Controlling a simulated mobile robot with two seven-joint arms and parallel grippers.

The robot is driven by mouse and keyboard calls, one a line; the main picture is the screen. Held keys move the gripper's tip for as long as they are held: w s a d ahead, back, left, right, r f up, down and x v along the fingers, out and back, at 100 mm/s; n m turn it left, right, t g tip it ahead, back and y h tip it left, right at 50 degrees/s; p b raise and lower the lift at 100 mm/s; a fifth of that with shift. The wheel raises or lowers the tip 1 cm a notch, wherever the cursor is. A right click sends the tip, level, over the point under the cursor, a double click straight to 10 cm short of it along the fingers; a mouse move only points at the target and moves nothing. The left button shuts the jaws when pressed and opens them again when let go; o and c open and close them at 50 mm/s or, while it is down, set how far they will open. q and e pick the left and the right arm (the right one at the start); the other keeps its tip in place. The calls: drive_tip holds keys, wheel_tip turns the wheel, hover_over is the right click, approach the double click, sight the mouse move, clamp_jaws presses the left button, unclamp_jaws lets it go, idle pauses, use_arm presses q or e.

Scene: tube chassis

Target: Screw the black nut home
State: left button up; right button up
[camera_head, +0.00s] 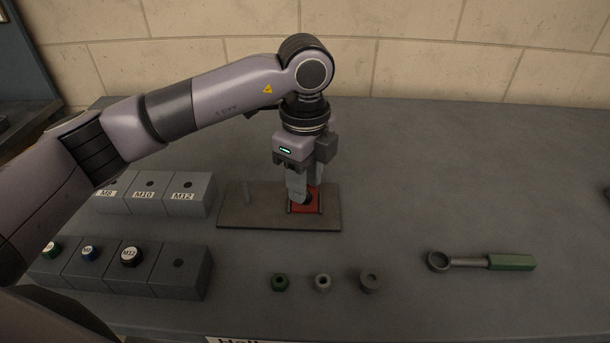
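My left gripper (305,196) points straight down over a red block (305,209) on a dark flat plate (262,217). Its fingertips are at the block's top. A small dark shape shows at the fingertips; it may be the black nut, but the fingers hide most of it, and I cannot tell whether they grip it. My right gripper is not in view.
In front lie a green nut (280,283), a grey nut (322,283) and a larger brownish-grey nut (370,283). A green-handled ring wrench (510,262) lies at right. Labelled grey blocks (187,207) and front blocks (181,285) with capped pieces stand left.

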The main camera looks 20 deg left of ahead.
use_arm(q)
drive_tip(key=n+p, duration=0.1)
drive_tip(key=n, duration=0.5)
drive_tip(key=shift+f, duration=0.15)
drive_tip(key=shift+f+b, duration=0.6)
drive_tip(key=shift+f, duration=0.25)
clamp_jaws()
